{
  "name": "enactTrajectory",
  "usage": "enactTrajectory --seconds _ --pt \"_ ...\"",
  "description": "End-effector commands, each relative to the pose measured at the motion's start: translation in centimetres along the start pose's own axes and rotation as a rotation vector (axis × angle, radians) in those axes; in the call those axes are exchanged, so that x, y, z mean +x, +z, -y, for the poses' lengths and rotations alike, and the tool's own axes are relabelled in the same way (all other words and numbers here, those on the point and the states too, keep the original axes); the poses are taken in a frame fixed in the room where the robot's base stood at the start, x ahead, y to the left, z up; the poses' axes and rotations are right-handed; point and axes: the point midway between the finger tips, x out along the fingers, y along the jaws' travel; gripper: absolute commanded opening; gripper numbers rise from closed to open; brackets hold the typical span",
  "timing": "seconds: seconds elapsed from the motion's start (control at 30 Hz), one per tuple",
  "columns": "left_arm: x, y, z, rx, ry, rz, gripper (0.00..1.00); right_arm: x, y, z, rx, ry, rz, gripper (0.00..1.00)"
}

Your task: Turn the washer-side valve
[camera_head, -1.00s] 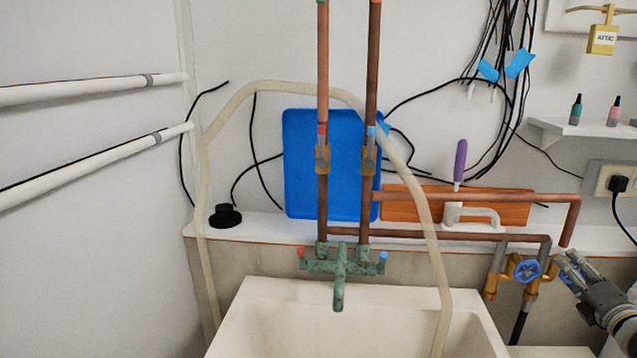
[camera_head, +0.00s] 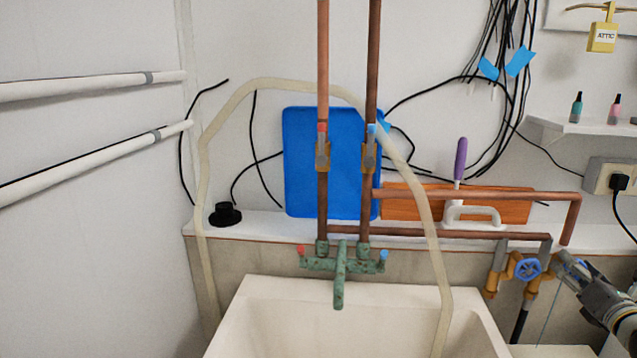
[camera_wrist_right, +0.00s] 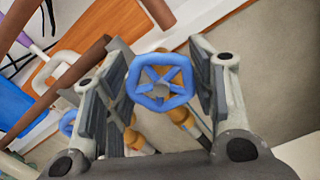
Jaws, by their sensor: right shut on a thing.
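Two blue valve wheels sit on brass fittings at the lower right of the head view. The left wheel (camera_head: 527,269) is in plain sight and apart from the gripper. It also shows at the left edge of the right wrist view (camera_wrist_right: 68,122). My right gripper (camera_head: 564,262) reaches in from the right and is shut on the other valve wheel (camera_wrist_right: 160,83), a five-spoked blue wheel between its two fingers in the wrist view. In the head view the gripper hides that wheel. My left gripper is in neither view.
Copper pipes (camera_head: 470,235) run along the wall above the valves. A white sink (camera_head: 270,292) with a green corroded faucet (camera_head: 340,275) stands to the left, with a beige hose (camera_head: 430,215) hanging into it. A power outlet (camera_head: 610,178) is at the right.

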Motion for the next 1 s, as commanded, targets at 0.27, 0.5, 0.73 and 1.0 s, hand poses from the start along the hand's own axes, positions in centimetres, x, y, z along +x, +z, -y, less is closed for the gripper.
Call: enactTrajectory --seconds 0.27,0.5,0.73,1.0 --pt "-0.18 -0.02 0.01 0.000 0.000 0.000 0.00 0.00 0.05 -0.09 -0.281 -0.001 0.000 0.23" --pt "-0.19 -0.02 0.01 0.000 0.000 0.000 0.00 0.00 0.04 -0.09 -0.295 -0.001 0.000 0.23" --pt "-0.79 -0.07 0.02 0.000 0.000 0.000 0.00 0.01 0.13 -0.23 -0.552 -0.001 0.000 0.23" --pt "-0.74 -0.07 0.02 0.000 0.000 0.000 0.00 0.00 0.00 -0.17 -0.587 -0.001 0.001 0.23"
